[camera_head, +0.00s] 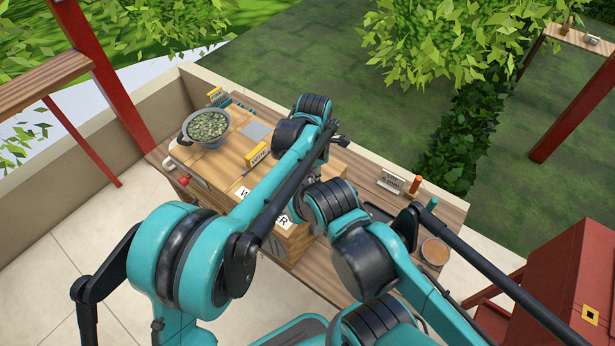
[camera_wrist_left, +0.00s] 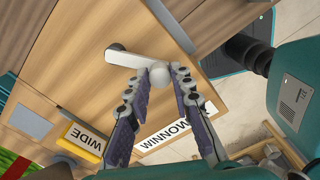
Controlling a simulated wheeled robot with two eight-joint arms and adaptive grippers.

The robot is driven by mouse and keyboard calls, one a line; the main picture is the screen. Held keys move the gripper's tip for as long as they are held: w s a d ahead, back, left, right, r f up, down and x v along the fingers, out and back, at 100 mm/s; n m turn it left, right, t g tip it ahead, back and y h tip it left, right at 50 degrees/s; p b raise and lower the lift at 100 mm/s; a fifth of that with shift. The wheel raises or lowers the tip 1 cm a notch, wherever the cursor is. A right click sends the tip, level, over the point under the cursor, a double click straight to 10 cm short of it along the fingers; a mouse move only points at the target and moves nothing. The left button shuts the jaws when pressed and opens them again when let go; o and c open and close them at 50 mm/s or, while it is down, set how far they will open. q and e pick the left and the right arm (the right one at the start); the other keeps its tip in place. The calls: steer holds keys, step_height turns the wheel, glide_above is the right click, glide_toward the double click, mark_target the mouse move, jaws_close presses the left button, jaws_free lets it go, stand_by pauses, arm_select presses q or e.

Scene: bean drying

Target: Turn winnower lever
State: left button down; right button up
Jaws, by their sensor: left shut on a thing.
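The winnower (camera_head: 228,150) is a pale wooden box on the table, with a white label partly covered by my arm in the head view. Its lever (camera_wrist_left: 138,57) is a white bar with a round knob (camera_wrist_left: 160,75) at its end, seen in the left wrist view. My left gripper (camera_wrist_left: 161,74) has the knob between its two fingertips and is shut on it. The bar lies across the wooden face, near the white label (camera_wrist_left: 172,134). A yellow sign reading WIDE (camera_wrist_left: 85,138) stands beside it. In the head view my arms hide the lever and left gripper. My right gripper is not seen.
A grey bowl of green beans (camera_head: 207,125) sits at the winnower's far left. A round brown-filled container (camera_head: 435,251), a small sign (camera_head: 390,182) and an orange-topped item (camera_head: 416,184) stand at the table's right. A red box-like structure (camera_head: 555,280) is at far right.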

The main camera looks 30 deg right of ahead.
arm_select(q)
steer(key=c, duration=1.3)
jaws_free()
step_height(320, 180, up, 12)
steer(key=w+a+r+m+t+h+b, duration=0.2)
steer(key=a+m, duration=0.5)
steer(key=a, duration=1.7)
steer(key=s+a+f+m+t+b, duration=0.1)
steer(key=s+a+f+m, duration=0.2)
steer(key=a, duration=0.4)
steer(key=s+a+f+m+t+y+b, duration=0.1)
steer(key=s+a+f+m+t, duration=0.1)
steer(key=a, duration=0.6)
steer(key=s+a+f+m+t+y+b, duration=0.1)
steer(key=s+a+f+m+t+b, duration=0.1)
steer(key=s+a+f+m, duration=0.3)
steer(key=shift+s+a+f, duration=0.2)
steer(key=shift+a+f, duration=0.15)
steer(key=shift+a, duration=0.25)
steer(key=shift+s+a+f, duration=0.2)
steer(key=shift+a+f, duration=0.15)
steer(key=shift+a, duration=0.25)
